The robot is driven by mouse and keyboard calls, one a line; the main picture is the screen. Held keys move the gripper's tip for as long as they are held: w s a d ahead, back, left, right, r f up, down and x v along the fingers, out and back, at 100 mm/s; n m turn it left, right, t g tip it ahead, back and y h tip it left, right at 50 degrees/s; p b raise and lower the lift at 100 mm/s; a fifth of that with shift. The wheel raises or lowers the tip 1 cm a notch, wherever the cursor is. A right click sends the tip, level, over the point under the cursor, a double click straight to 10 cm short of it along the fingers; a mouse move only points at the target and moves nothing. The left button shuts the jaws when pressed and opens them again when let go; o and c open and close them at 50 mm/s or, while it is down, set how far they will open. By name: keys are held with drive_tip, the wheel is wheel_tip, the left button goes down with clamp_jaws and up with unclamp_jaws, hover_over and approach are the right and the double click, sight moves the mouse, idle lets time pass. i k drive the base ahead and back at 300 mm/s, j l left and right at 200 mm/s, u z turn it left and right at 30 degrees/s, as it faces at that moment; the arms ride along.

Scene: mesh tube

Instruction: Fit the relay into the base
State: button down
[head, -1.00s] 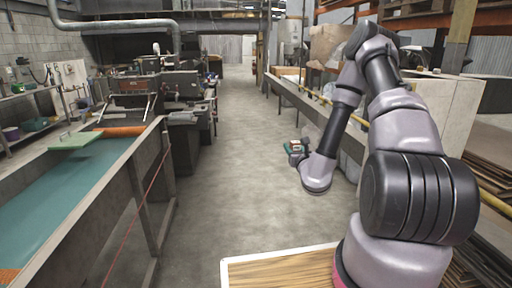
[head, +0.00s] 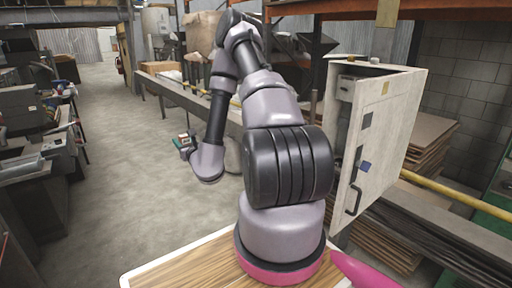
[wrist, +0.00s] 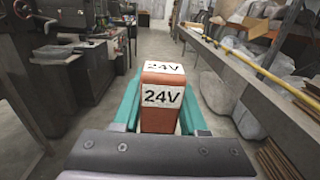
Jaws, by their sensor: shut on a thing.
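The relay (wrist: 161,97) is an orange block with white faces marked 24V. It sits between the teal fingers of my gripper (wrist: 160,120) in the wrist view, and the gripper is shut on it. In the head view my gripper (head: 184,145) is small and far out at the left of my arm, held over the floor, with the relay (head: 183,137) just showing. I cannot make out the base for certain in either view. A small grey device (head: 347,88) shows by the upper edge of a pale cabinet (head: 385,140); I cannot tell what it is.
The cabinet stands right of my arm, its face bearing a dark handle and a blue square. A yellow rail (head: 440,195) and stacked boards (head: 425,140) lie around it. Benches with machinery (head: 30,150) line the left. The grey floor aisle (head: 115,150) is clear.

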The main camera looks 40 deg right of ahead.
sight(340, 164)
drive_tip(key=i+z, duration=0.45)
drive_tip(key=i+j+z, duration=0.2)
drive_tip(key=z, duration=0.25)
drive_tip(key=i+j+z, duration=0.7)
drive_tip(key=z, duration=0.2)
drive_tip(key=i+j+z, duration=0.2)
drive_tip(key=z, duration=0.2)
drive_tip(key=i+j+z, duration=0.1)
drive_tip(key=j+z, duration=0.3)
drive_tip(key=i+j+z, duration=0.1)
drive_tip(key=j+z, duration=0.85)
drive_tip(key=j, duration=0.45)
